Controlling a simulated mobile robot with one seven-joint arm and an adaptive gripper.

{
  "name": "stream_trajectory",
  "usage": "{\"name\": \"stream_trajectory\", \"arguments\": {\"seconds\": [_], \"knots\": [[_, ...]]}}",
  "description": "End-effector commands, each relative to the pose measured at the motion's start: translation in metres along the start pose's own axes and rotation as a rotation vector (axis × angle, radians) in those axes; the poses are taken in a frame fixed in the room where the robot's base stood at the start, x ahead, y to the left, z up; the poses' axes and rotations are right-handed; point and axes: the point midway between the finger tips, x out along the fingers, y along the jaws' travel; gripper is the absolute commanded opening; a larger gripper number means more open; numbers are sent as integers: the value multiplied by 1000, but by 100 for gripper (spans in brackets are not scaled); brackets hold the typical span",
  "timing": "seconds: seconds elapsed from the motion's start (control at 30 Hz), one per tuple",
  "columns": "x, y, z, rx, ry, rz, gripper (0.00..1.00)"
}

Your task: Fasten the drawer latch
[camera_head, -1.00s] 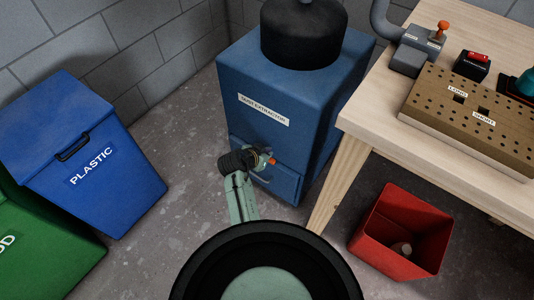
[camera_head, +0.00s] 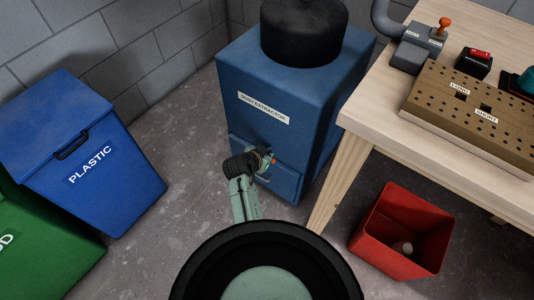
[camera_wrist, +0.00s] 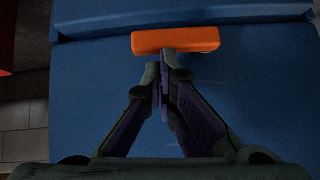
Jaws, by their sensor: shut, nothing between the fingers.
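The blue dust extractor (camera_head: 250,75) stands against the back wall with its drawer (camera_head: 284,180) low on the front. The drawer looks pushed in. An orange latch (camera_wrist: 176,40) lies crosswise near the drawer's top edge in the wrist view; only a small orange bit of the latch (camera_head: 274,161) shows in the head view. My gripper (camera_wrist: 160,72) is shut and empty, its fingertips just below the latch's lower edge. I cannot tell whether they touch it. In the head view my wrist hides much of the drawer front.
A wooden workbench (camera_head: 362,113) stands to the right, with a red bin (camera_head: 372,243) on the floor under its edge. A blue plastic bin (camera_head: 125,190) and a green bin (camera_head: 60,250) stand at the left. The floor between is clear.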

Motion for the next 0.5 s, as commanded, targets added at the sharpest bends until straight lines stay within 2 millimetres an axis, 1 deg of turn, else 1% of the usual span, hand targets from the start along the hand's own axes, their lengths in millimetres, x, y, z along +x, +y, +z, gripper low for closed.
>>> {"name": "stream_trajectory", "arguments": {"seconds": [0.5], "knots": [[5,7,5,76,-2,-73,0]]}}
